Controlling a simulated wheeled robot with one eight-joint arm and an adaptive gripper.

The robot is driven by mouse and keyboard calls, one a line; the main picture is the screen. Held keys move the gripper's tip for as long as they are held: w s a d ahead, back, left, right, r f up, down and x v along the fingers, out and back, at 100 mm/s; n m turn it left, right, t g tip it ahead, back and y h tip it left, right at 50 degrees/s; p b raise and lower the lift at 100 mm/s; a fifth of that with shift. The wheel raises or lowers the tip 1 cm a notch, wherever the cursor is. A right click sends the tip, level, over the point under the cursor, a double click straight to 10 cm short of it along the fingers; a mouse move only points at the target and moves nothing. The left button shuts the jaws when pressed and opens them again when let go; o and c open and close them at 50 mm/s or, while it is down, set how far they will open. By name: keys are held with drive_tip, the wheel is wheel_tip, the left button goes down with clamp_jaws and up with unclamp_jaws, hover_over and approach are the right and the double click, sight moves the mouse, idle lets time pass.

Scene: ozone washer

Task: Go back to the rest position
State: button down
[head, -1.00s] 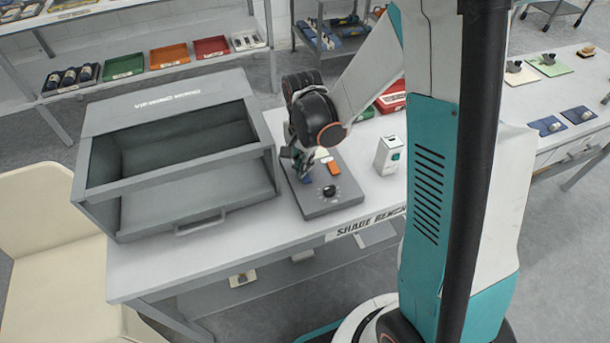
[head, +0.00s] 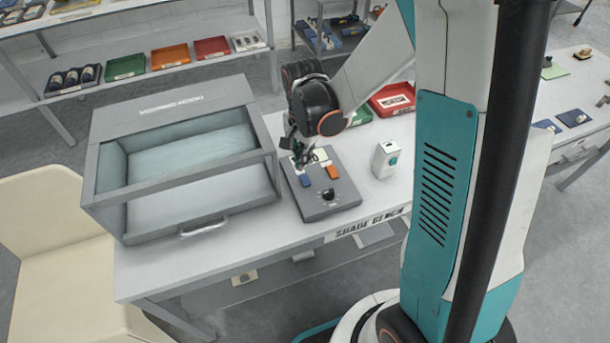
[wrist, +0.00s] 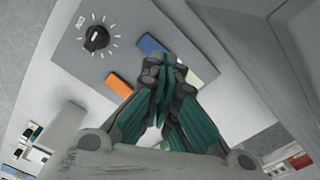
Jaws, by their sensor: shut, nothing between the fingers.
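My gripper (head: 300,158) is shut and empty, above the back left part of a grey control panel (head: 318,212) on the bench. The panel carries a blue button (head: 305,181), an orange button (head: 333,172) and a black knob (head: 328,194). In the wrist view, the closed fingers (wrist: 165,75) hang over the panel, near the blue button (wrist: 151,45) and clear of the orange button (wrist: 118,84). The knob also shows there (wrist: 96,38). A pale patch on the panel is partly hidden by the fingers.
A grey washer cabinet (head: 185,105) with a lit interior stands left of the panel. A white box (head: 386,160) stands to its right. Red (head: 392,98) and green trays lie behind on the bench. A cream chair (head: 50,240) is at the left. Shelves with trays line the back.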

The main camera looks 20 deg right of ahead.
drive_tip(key=shift+r+p, duration=0.45)
drive_tip(key=shift+r, duration=0.45)
drive_tip(key=s+r+n+t, duration=0.7)
drive_tip(key=s+r+n, duration=0.5)
drive_tip(key=s+r, duration=0.3)
wheel_tip(320, 180, up, 3)
drive_tip(key=shift+r, duration=0.2)
